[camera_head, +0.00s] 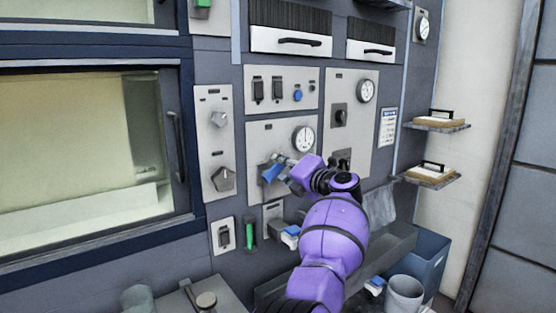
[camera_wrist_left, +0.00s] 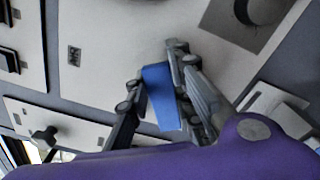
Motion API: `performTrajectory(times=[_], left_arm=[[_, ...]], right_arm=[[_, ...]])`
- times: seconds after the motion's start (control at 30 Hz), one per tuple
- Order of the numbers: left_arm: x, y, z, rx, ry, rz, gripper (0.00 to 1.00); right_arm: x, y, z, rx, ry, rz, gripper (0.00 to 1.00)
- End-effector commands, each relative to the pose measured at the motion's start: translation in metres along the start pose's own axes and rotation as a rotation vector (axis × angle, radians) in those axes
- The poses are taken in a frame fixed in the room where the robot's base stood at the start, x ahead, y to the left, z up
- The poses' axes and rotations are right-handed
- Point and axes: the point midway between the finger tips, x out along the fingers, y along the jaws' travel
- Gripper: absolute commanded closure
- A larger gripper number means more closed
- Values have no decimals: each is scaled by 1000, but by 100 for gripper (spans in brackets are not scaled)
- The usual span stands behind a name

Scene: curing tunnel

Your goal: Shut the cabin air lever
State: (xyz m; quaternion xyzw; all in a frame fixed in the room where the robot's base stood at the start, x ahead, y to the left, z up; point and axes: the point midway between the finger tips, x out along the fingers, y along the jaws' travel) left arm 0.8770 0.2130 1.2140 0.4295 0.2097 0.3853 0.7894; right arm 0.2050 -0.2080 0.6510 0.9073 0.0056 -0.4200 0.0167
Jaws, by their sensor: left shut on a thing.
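A blue lever (camera_head: 271,173) sits on a light grey panel (camera_head: 262,135) below a round gauge. My left gripper (camera_head: 283,168) is at this lever, its fingers around the blue handle. In the left wrist view the blue lever (camera_wrist_left: 162,95) lies between the two fingers of the left gripper (camera_wrist_left: 158,82), which is shut on it. The handle hangs at a slant in the head view. Part of its mount is hidden by the fingers. No label on the panel can be read. My right gripper does not show.
A gauge (camera_head: 303,139) is above the lever and a grey knob (camera_head: 222,179) is to its left. A green handle (camera_head: 249,231) hangs below left. A windowed door (camera_head: 88,150) fills the left side. A grey bucket (camera_head: 404,293) stands at the lower right.

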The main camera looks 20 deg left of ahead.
Motion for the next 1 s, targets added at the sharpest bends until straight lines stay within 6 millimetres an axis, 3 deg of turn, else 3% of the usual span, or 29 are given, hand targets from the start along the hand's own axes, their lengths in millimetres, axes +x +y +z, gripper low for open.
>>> performTrajectory(times=[0.5,1.0], left_arm=[[0,-20,-4,430,-1,1,100],[0,-28,-8,586,-1,1,100]], right_arm=[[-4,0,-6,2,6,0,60],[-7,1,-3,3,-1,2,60]])
